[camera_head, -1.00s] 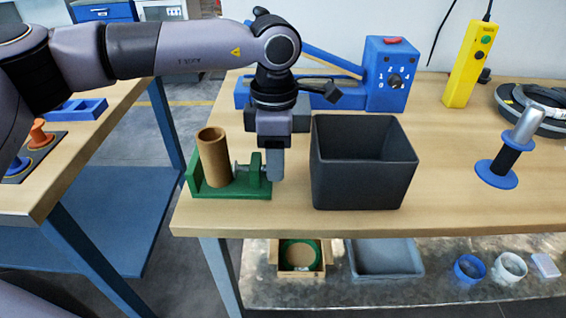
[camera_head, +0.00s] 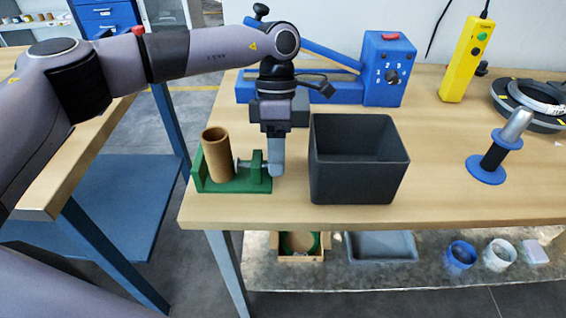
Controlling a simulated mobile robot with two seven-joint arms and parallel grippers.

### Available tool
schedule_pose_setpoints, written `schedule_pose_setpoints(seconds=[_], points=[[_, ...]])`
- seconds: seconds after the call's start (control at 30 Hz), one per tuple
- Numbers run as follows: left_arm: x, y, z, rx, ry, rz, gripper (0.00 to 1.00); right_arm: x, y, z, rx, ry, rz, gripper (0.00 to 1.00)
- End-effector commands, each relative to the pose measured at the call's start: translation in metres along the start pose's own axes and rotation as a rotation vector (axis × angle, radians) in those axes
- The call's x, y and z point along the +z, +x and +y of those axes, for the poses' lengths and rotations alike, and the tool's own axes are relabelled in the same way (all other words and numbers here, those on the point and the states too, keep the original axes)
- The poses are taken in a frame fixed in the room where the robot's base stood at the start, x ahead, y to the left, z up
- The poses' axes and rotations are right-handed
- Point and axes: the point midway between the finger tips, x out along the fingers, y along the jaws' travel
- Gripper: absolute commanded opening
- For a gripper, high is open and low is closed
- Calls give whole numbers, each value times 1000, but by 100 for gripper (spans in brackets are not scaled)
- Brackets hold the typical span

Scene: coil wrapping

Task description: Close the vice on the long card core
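The long card core (camera_head: 217,155) is a brown tube standing upright in the green vice (camera_head: 222,186) at the left front of the bench. The vice's fixed jaw is left of the core; its moving jaw (camera_head: 256,163) and screw are on the right. I cannot tell whether the right jaw side touches the core. My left gripper (camera_head: 277,172) points down at the screw end, right of the vice. Its fingers overlap in this view, so I cannot tell if they are open or shut on the handle. My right gripper is not in view.
A dark open bin (camera_head: 352,182) stands close to the right of my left gripper. A blue machine (camera_head: 385,70) is behind. A blue-flanged spool (camera_head: 493,158) and a yellow control box (camera_head: 465,62) are at the right. The bench between bin and spool is clear.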

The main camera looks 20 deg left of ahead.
Motion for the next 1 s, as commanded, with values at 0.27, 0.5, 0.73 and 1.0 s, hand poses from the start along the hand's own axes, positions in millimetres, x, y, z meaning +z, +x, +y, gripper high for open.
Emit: schedule_pose_setpoints(seconds=[0.27, 0.5, 0.73, 1.0], points=[[-1, 0, 0, 16, -1, 2, 53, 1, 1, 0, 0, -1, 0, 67], [-1, 3, -3, 166, 2, 3, 53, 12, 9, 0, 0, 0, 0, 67], [-1, 3, -6, 305, -1, 3, 53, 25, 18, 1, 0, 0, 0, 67], [-1, 0, -8, 323, -3, 1, 53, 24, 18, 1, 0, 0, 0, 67]])
